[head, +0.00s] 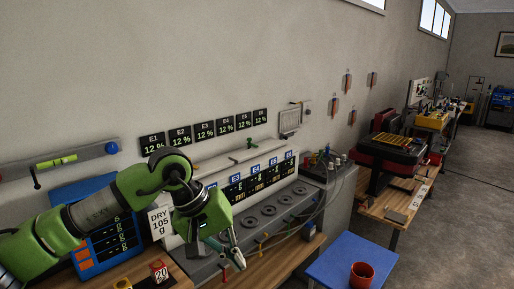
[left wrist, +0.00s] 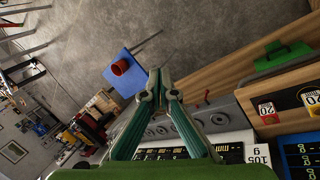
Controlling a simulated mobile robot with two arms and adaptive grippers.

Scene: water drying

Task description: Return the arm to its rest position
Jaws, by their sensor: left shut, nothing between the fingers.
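My left gripper (head: 238,262) hangs at the end of the green and grey left arm, in front of the grey drying unit (head: 225,262) with its row of round plates. Its fingers are shut with nothing between them. In the left wrist view the two fingertips (left wrist: 160,72) meet at the middle, with the floor and the wooden bench behind them. The arm is bent, its elbow raised in front of the wall. My right gripper is in neither view.
A blue table (head: 335,258) with a red cup (head: 361,275) stands at the front right. A blue panel (head: 70,197), a "DRY 105 g" sign (head: 160,222) and a red "20" block (head: 159,272) are near the arm. Grey floor (head: 450,220) is open at the right.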

